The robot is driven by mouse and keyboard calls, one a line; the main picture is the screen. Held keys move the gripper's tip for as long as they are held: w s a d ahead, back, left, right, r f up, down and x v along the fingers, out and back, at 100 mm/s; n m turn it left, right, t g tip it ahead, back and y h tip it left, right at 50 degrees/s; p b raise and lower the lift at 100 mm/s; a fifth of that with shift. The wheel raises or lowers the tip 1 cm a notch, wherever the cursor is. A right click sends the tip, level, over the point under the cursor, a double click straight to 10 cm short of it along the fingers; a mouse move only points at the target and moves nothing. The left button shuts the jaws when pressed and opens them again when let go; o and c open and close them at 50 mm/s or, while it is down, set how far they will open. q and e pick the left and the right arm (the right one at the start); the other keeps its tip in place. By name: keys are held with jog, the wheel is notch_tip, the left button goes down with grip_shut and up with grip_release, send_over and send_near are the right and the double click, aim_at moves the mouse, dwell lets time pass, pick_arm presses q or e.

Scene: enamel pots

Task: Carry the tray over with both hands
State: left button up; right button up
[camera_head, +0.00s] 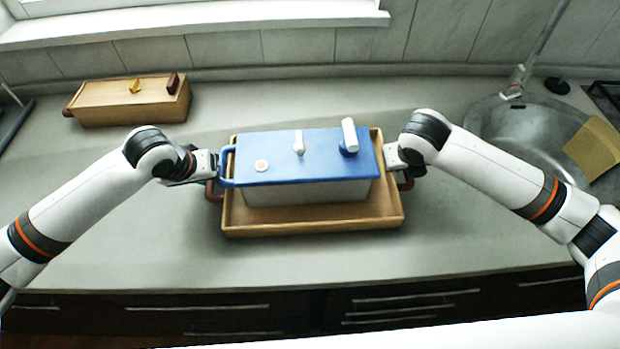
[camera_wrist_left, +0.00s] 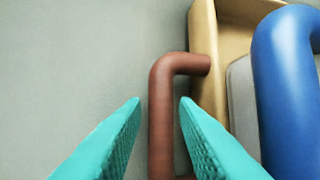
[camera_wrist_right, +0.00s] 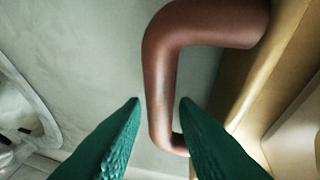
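The light wooden tray (camera_head: 312,229) lies on the counter and carries a grey pot (camera_head: 305,193) with a blue lid (camera_head: 260,148). My left gripper (camera_wrist_left: 160,102) is open, with its teal fingers on either side of the tray's brown left handle (camera_wrist_left: 161,120). A gap shows between fingers and handle. My right gripper (camera_wrist_right: 160,102) is open, with its fingers on either side of the tray's brown right handle (camera_wrist_right: 160,85). In the head view both fingertip pairs are mostly hidden at the tray's ends.
A wooden box (camera_head: 130,101) with a yellow piece and a dark red piece on top stands at the back left. A round sink (camera_head: 520,125) with a tan board (camera_head: 597,150) is at the right. The counter (camera_head: 130,230) left and in front of the tray is clear.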

pick_arm(q)
jog(key=shift+c, duration=0.2)
pick_arm(e)
jog(key=shift+c, duration=0.2)
pick_arm(q)
grip_shut()
pick_arm(e)
grip_shut()
pick_arm(q)
jog(key=shift+w+r, duration=0.1)
jog(key=shift+r, duration=0.15)
pick_arm(e)
jog(key=shift+w+r, duration=0.1)
jog(key=shift+r, duration=0.15)
